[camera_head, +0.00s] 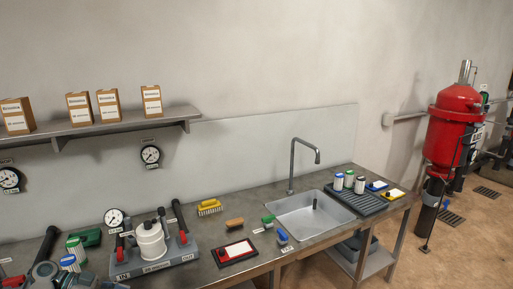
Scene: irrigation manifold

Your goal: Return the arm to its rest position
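A grey and dark rounded shape is cut off by the bottom left corner. It looks like part of my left arm or gripper, but I cannot make out any fingertips on it. Whether it holds anything is hidden. My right arm and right gripper are not in view. The manifold (155,263) stands on the workbench (205,268) at lower left, with a white filter housing (150,240) between two red valves with dark handles.
The sink (310,222), a drying tray (362,202) with several small containers, a yellow brush (209,207) and a red-framed board (235,252) are on the bench. Boxes stand on the wall shelf (118,124). A red tank (452,125) stands at right, beside open floor.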

